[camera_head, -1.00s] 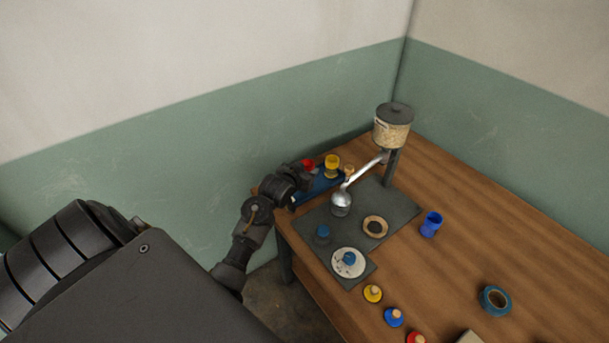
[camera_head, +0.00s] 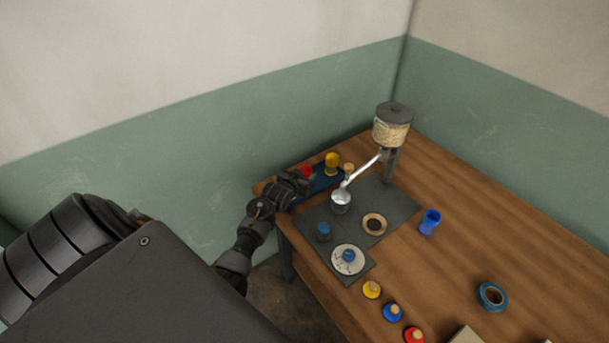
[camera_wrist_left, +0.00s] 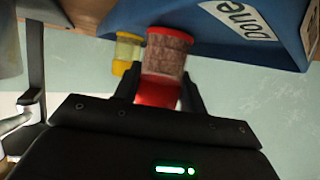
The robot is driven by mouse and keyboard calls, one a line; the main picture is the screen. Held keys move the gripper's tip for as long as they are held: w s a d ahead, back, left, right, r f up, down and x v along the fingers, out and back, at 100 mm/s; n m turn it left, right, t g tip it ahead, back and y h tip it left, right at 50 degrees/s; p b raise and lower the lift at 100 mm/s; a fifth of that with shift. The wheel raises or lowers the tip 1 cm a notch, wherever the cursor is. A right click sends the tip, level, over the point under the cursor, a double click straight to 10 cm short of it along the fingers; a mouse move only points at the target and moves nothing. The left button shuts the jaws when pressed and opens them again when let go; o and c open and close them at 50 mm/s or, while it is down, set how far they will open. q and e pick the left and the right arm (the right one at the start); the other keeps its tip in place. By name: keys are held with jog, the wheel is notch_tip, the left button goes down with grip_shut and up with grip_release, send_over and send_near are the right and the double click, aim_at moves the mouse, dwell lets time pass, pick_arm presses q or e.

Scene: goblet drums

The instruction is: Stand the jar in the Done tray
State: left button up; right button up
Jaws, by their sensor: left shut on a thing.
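The jar (camera_wrist_left: 163,62) has red ends and a speckled brownish-pink body. My left gripper (camera_wrist_left: 160,92) is shut on it in the wrist view. In the head view its red part (camera_head: 306,172) shows just beyond my left gripper (camera_head: 298,184), at the left end of the blue tray (camera_head: 324,183). In the wrist view the blue tray (camera_wrist_left: 195,40) carries a white "Done" label (camera_wrist_left: 240,20). The jar overlaps the tray's edge in that picture; I cannot tell whether it touches the tray floor. My right gripper is out of view.
A yellow-topped jar (camera_head: 332,161) stands close beside the held jar. A metal chute (camera_head: 362,172) runs from a hopper (camera_head: 391,130) to a small cup (camera_head: 341,204) right of the tray.

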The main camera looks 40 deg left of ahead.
pick_arm(q)
jog(key=shift+f, duration=0.1)
jog(key=o, duration=1.1)
jog(key=shift+r, duration=0.2)
jog(key=v, duration=1.2)
jog(key=shift+b, duration=0.45)
jog(key=shift+f, duration=0.1)
